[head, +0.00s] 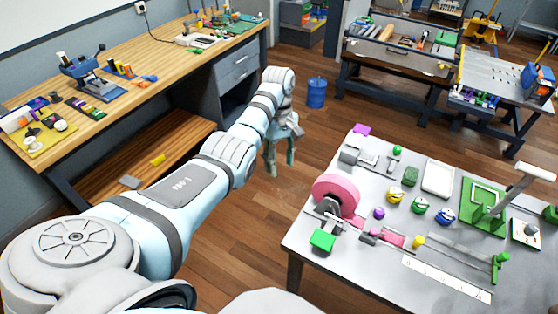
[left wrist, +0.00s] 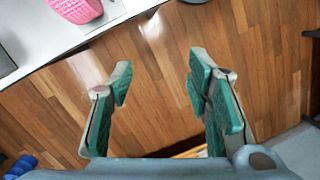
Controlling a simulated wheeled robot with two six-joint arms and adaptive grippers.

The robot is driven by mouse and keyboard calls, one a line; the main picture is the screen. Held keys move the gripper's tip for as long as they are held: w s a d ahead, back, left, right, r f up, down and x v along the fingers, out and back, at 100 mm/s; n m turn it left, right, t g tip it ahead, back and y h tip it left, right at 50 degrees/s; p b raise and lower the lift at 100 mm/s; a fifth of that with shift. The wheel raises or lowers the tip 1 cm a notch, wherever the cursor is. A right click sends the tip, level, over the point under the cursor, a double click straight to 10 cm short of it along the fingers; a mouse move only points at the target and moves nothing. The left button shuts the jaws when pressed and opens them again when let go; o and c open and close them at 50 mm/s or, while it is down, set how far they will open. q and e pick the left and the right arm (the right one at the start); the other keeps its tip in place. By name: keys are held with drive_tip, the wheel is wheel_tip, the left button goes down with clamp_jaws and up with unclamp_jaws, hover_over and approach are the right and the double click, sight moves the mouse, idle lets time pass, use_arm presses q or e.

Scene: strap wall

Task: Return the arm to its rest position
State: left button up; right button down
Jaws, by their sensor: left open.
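My left arm (head: 180,190) reaches in from the left in the head view, stretched out over the wood floor. My left gripper (head: 281,160) hangs at its end, pointing down, between the wooden workbench and the grey table. In the left wrist view the gripper (left wrist: 160,85) has its two green-padded fingers spread wide, with only floor between them. It is open and empty, apart from both tables. My right gripper is not in view.
The grey table (head: 300,232) at right carries a pink strap roll (head: 336,194) and several small parts. A wooden workbench (head: 140,85) with tools runs along the left wall. A blue bin (head: 316,93) stands beyond the gripper. Floor (head: 232,232) is free between the tables.

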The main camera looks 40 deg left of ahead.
use_arm(q)
drive_tip(key=shift+w, duration=0.1)
idle(0.3)
drive_tip(key=w+a+f+m+t+y, duration=0.1)
drive_tip(key=w+a+m+t+y, duration=0.25)
drive_tip(key=w, duration=0.65)
wheel_tip(320, 180, down, 8)
drive_tip(key=w+m+t+b, duration=0.1)
drive_tip(key=m+t, duration=0.3)
drive_tip(key=s+d+f+m+b, duration=0.1)
drive_tip(key=s+f+m, duration=0.1)
drive_tip(key=s+f, duration=0.35)
drive_tip(key=s+d+f+m+t+b, duration=0.1)
drive_tip(key=s+f+m, duration=0.15)
drive_tip(key=f, duration=0.65)
drive_tip(key=s+d+f+m, duration=0.1)
drive_tip(key=s+f, duration=0.4)
drive_tip(key=f, duration=0.3)
drive_tip(key=s+d+f+g+b, duration=0.1)
drive_tip(key=s+f, duration=0.4)
drive_tip(key=s, duration=0.9)
drive_tip(key=s+d+f+m+g+b, duration=0.1)
drive_tip(key=s+f, duration=0.5)
drive_tip(key=s, duration=0.7)
drive_tip(key=s+d+f+g, duration=0.3)
drive_tip(key=s+f, duration=0.2)
drive_tip(key=s, duration=0.9)
drive_tip(key=shift+s+d+f+m+h+b, duration=0.25)
drive_tip(key=shift+s+d+m+h+b, duration=0.05)
drive_tip(key=shift+h+b, duration=0.15)
